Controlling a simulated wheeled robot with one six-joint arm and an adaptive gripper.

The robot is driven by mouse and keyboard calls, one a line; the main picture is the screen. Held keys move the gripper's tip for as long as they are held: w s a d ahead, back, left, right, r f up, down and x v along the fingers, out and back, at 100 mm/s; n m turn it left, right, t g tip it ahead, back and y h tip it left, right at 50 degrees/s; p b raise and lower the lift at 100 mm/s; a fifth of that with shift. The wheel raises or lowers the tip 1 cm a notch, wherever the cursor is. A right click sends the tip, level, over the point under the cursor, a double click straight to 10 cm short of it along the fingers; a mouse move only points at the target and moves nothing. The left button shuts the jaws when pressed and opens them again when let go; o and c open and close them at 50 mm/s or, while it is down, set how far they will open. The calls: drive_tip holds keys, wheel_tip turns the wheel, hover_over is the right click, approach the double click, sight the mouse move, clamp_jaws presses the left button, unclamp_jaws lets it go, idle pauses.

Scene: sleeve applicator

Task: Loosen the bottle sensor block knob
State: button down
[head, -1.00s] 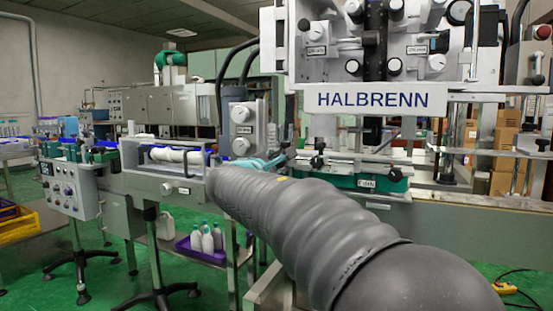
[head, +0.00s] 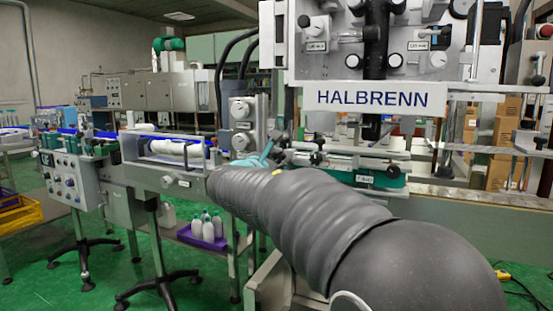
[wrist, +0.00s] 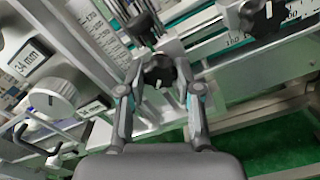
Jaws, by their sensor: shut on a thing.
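A black knob (wrist: 158,72) with a pale mark on its face sits between my fingertips in the wrist view. I take it as the bottle sensor block knob, though no label on it can be read. My gripper (wrist: 160,66) is shut on it, one finger on each side. In the head view my own grey arm reaches toward the machine and hides the knob.
A second black knob (wrist: 256,14) is at the upper right in the wrist view. A large silver dial (wrist: 52,98) and printed scales are at the left. In the head view the HALBRENN panel (head: 373,97) hangs above the rails. A purple crate (head: 203,236) holds white bottles.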

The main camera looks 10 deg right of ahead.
drive_tip(key=shift+f, duration=0.25)
drive_tip(key=c, duration=0.8)
unclamp_jaws()
drive_tip(key=shift+c, duration=0.2)
drive_tip(key=shift+o, duration=0.3)
drive_tip(key=shift+r, duration=0.1)
drive_tip(key=v, duration=1.2)
